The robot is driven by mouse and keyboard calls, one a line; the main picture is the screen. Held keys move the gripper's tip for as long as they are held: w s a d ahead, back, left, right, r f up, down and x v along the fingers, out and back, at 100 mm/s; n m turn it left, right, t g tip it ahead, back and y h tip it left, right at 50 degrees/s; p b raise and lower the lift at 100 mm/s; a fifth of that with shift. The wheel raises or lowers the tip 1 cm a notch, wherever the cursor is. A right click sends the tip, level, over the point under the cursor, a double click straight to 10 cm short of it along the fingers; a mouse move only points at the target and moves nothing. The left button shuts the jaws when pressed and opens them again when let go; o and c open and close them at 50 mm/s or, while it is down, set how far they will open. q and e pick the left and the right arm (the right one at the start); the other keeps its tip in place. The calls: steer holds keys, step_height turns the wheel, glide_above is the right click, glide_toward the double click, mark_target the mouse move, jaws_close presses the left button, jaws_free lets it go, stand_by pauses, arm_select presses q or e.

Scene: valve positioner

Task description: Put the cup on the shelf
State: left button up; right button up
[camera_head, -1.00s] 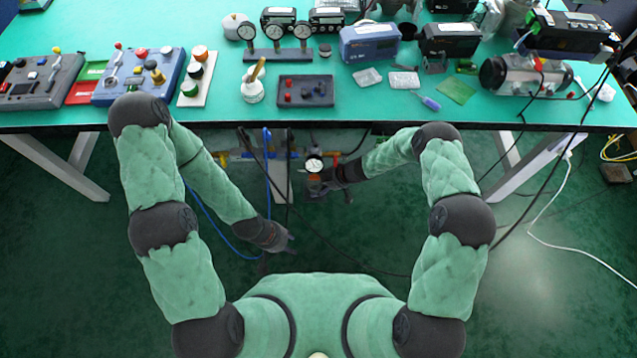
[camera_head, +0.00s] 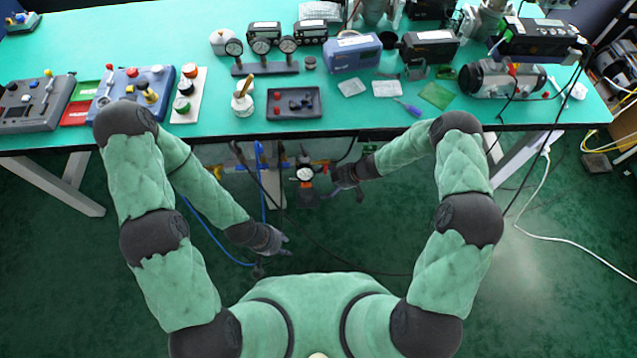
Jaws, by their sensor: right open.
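I cannot pick out a cup with certainty. A small dark cup-like object (camera_head: 388,40) stands at the back of the green bench, and a white pot (camera_head: 242,102) with a wooden-handled tool stands near the front edge. No shelf is clearly visible. My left gripper (camera_head: 278,242) hangs low in front of the bench; its fingers are too small and dark to read. My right gripper (camera_head: 340,181) is open below the bench's front edge, just right of a pressure gauge (camera_head: 305,174) on pipework. Neither gripper is near the objects on the bench top.
The green bench (camera_head: 350,112) holds control boxes (camera_head: 130,88) at left, a gauge stand (camera_head: 264,68), a blue instrument (camera_head: 352,54) and an actuator (camera_head: 502,78) at right. Blue and black hoses hang below. A white cable (camera_head: 545,205) lies on the floor at right.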

steer(key=s+d+r+m+h, duration=0.1)
steer(key=s+r+m+h, duration=0.1)
steer(key=s+m, duration=0.6)
steer(key=s+d+r+m+g+h, duration=0.1)
steer(key=s+d+r+m+h, duration=0.1)
steer(key=s+m, duration=0.7)
steer(key=s, duration=0.6)
steer(key=shift+s+d+r+m+g, duration=0.2)
steer(key=shift+d+r+m+g, duration=0.1)
steer(key=shift+r, duration=0.1)
stand_by(0.4)
